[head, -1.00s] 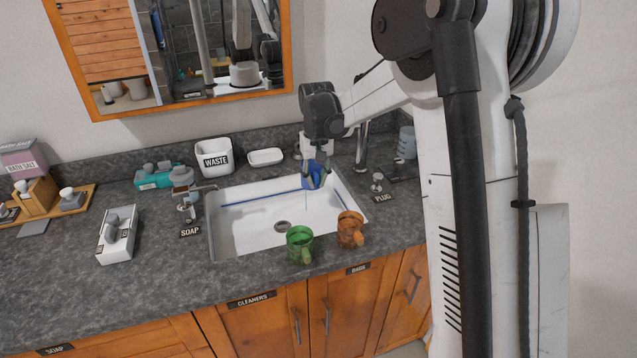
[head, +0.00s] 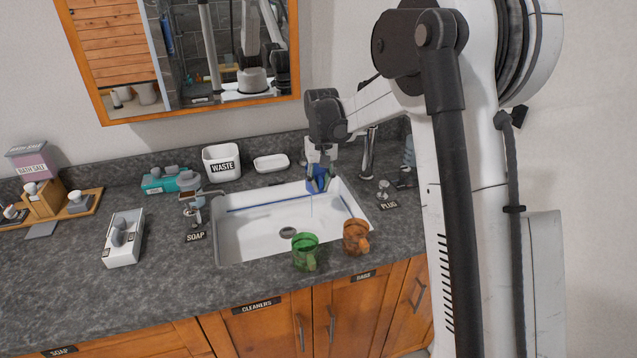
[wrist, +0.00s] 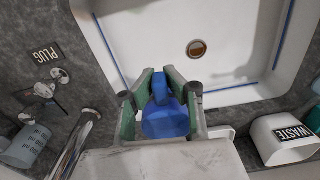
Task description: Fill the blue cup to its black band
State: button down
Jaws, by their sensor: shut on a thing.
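The blue cup (head: 316,187) is in my gripper (head: 320,181), over the back right part of the white sink (head: 262,247). The wrist view shows my gripper (wrist: 163,84) with its green-sided fingers either side of the blue cup (wrist: 166,123). The cup's inside, its black band and its water level cannot be made out. A thin faint line runs down below the cup in the head view; I cannot tell if it is water. The chrome tap (head: 367,155) stands just right of the cup, and shows at lower left in the wrist view (wrist: 72,150).
A green mug (head: 305,252) and an orange mug (head: 356,237) stand at the sink's front edge. A plug (head: 384,190) lies right of the sink. The waste bin (head: 221,163) and a white dish (head: 271,163) stand behind it. The soap dispenser (head: 191,201) is at left.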

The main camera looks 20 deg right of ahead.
aim_at(315, 170)
jog(key=shift+w, duration=3.35)
dwell(4.7)
